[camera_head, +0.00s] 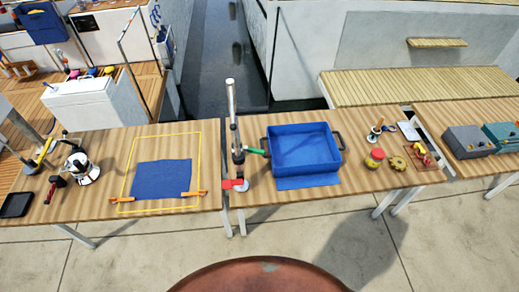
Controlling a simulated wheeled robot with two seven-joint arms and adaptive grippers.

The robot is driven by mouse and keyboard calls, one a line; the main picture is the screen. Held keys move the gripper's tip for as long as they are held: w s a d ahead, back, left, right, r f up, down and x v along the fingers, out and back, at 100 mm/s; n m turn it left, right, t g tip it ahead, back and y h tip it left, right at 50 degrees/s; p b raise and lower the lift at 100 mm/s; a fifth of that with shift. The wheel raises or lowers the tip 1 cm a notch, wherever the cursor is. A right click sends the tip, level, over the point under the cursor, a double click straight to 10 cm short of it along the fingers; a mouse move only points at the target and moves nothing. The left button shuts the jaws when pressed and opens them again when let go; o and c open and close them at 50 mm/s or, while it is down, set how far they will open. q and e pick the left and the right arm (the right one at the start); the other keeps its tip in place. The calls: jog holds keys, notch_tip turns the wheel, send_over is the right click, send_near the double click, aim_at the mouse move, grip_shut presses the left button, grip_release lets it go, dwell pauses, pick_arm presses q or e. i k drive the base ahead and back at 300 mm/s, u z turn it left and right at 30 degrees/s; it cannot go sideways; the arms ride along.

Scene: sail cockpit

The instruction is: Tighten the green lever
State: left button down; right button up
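The green lever (257,152) is a short handle sticking out to the right from an upright metal post (232,100) near the left edge of the middle table. It points towards the left side of the blue tray and lies close to that tray's handle; whether they touch cannot be told. The post has dark fittings at mid-height, and a red part (229,184) and a pale round base at its foot. How tight the lever is cannot be seen. Neither of my grippers can be made out in the head view.
The deep blue tray (304,166) has dark side handles. Right of it are a red-lidded jar (375,159) and small parts. Grey and teal boxes stand far right. Open floor lies in front.

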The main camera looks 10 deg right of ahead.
aim_at(245, 149)
jog(key=u, duration=0.55)
jog(key=k, duration=1.35)
jog(key=u, duration=0.15)
jog(key=i, duration=0.45)
jog(key=z, duration=0.9)
jog(key=i, duration=1.15)
jog(key=u, duration=0.2)
